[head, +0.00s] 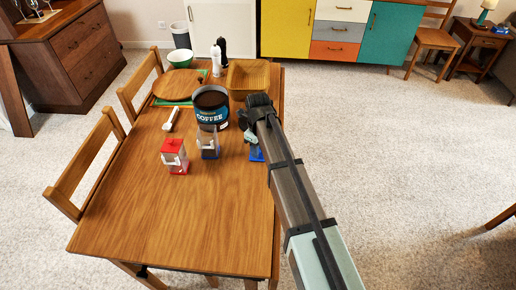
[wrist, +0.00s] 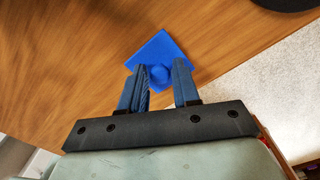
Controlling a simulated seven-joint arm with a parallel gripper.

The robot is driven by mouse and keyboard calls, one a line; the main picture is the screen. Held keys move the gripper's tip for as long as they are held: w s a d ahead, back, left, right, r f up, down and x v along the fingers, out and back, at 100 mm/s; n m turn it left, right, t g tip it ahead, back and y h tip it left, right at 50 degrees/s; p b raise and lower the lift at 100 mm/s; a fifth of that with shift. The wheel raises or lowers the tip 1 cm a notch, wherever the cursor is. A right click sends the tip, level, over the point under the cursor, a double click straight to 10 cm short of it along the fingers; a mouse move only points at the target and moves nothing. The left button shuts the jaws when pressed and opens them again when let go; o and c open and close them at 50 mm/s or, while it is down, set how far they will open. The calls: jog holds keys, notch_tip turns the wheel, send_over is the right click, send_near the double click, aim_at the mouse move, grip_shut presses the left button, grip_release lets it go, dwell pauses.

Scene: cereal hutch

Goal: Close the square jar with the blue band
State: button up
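The square jar with the blue band (head: 208,146) stands upright on the table in the head view, its top apparently without a lid. A square blue lid (head: 256,154) with a round knob lies near the table's right edge, to the right of the jar. In the wrist view the blue lid (wrist: 160,48) is just beyond my fingertips, and its knob appears between them. My gripper (wrist: 160,68) is open, with a gap between the fingers. In the head view my gripper (head: 251,138) points down over the lid, partly hidden by my arm. I cannot tell whether the fingers touch the lid.
A similar jar with a red lid (head: 174,155) stands left of the blue-banded jar. A dark coffee tin (head: 211,113) stands behind it. A white utensil (head: 171,119), a round wooden board (head: 179,83) and a wooden tray (head: 250,76) lie farther back. The table's front (head: 180,235) is clear.

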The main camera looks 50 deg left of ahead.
grip_shut()
jog(key=s+a+r, duration=0.6)
jog(key=r, duration=0.3)
jog(key=s+a+r, duration=0.6)
jog(key=r, duration=0.2)
jog(key=shift+s+a+r+n, duration=0.3)
jog(key=shift+r, duration=0.05)
